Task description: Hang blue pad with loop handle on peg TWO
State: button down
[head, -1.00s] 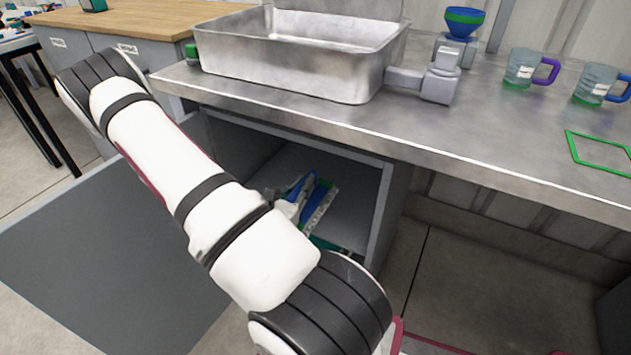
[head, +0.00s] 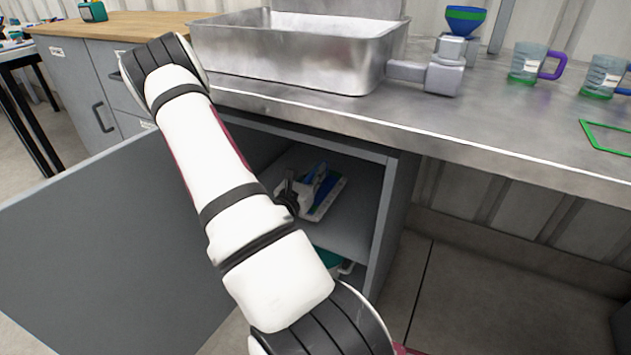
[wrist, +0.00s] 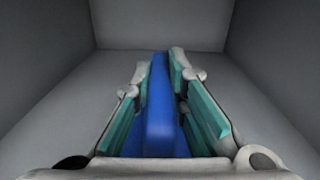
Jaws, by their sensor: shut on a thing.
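The blue pad (head: 325,186) is inside the open cabinet under the counter, at the upper shelf. Pale edging shows along its right side. My gripper (head: 291,190) reaches into the cabinet from the left and is at the pad's left side, partly hidden by my arm. In the wrist view my gripper (wrist: 162,76) has its teal-padded fingers shut on a blue upright part (wrist: 160,110) of the pad, probably its handle. The loop shape and whether the pad touches the shelf cannot be made out. Peg TWO is not seen in these views.
The open grey cabinet door (head: 75,235) stands left of my arm. The cabinet's side wall (head: 388,205) is close right of the pad. The counter edge (head: 450,150) overhangs above. A metal basin (head: 290,55), a blue-green funnel (head: 464,20) and mugs (head: 527,65) stand on the counter.

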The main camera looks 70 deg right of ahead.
jog(key=shift+f, duration=0.4)
jog(key=shift+f, duration=0.15)
jog(key=c, duration=1.6)
grip_release()
